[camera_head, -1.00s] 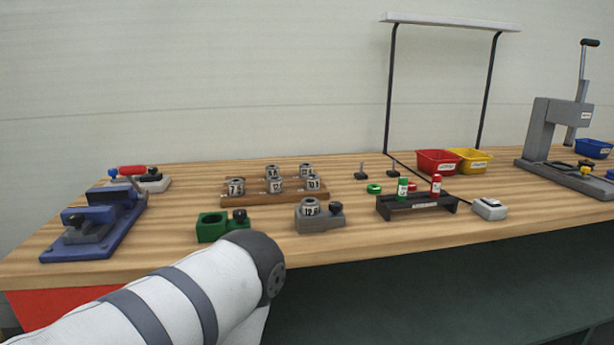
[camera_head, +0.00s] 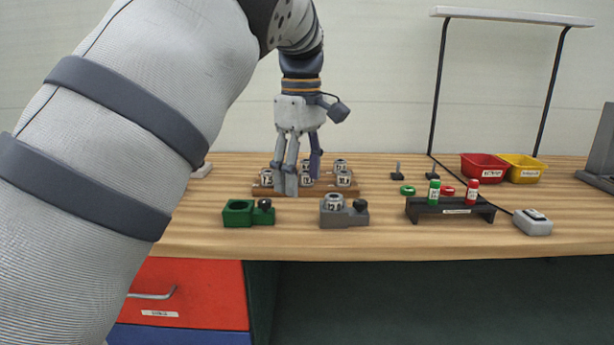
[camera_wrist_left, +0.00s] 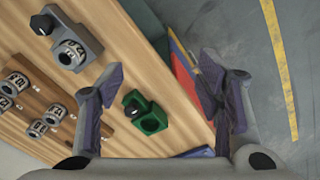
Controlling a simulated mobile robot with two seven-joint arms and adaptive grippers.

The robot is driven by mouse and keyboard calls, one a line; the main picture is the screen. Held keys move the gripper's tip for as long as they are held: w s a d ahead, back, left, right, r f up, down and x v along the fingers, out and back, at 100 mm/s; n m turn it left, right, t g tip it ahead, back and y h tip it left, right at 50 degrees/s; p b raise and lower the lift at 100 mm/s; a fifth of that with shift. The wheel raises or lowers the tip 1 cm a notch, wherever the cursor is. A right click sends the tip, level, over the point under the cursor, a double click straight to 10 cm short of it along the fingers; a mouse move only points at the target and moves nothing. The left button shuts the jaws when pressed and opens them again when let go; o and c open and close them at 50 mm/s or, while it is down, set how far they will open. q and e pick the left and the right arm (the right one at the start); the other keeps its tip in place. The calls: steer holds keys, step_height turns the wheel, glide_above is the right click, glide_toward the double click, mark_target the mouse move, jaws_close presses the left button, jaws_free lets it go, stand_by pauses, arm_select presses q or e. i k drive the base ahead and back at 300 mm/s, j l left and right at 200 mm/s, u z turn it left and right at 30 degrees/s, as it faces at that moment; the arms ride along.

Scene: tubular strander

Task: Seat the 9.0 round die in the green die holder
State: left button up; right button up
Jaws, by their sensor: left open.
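The green die holder (camera_head: 235,216) stands near the front of the bench with an empty round seat and a dark knob at its right; it also shows in the left wrist view (camera_wrist_left: 153,123). Several grey round dies sit on a wooden rack (camera_head: 262,190) behind it. Their labels are too small to read surely, so I cannot tell which is the 9.0 round die. My left gripper (camera_head: 298,182) points down in front of the rack and hides part of it. My right gripper is out of view.
A grey holder (camera_head: 331,216) carries another die right of the green holder. Further right are a black stand (camera_head: 428,211) with green and red cylinders, a grey box (camera_head: 533,223), and red (camera_head: 483,168) and yellow (camera_head: 525,169) bins. Bench space between the two holders is narrow.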

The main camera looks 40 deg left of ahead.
mark_target(237, 213)
steer(key=i+j, duration=0.55)
steer(key=j, duration=0.15)
steer(key=i+j, duration=0.55)
steer(key=j, duration=0.1)
